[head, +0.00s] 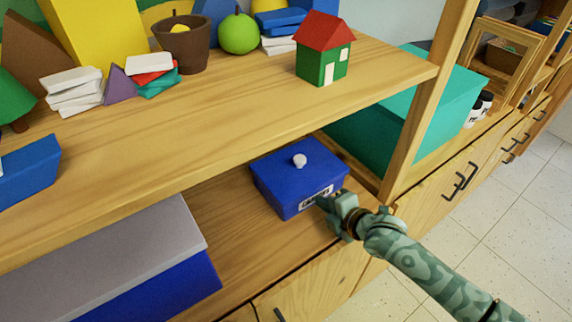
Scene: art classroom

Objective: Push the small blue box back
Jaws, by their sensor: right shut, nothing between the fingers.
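The small blue box (289,182) stands on the lower wooden shelf. It has a lid with a round white knob and a white label with dark lettering on its front. My right gripper (326,203) is shut and empty at the box's front right corner, by the end of the label. It looks close to the box or touching it, but I cannot tell which. The gripper hides part of the box's front right corner. My left gripper is not in view.
The upper shelf (240,110) overhangs the box's back left. A teal box (437,105) stands to the right, behind a wooden post (424,90). A larger box with a grey lid (110,255) lies left. Bare lower shelf (228,222) lies between them. A toy house (322,50) stands above.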

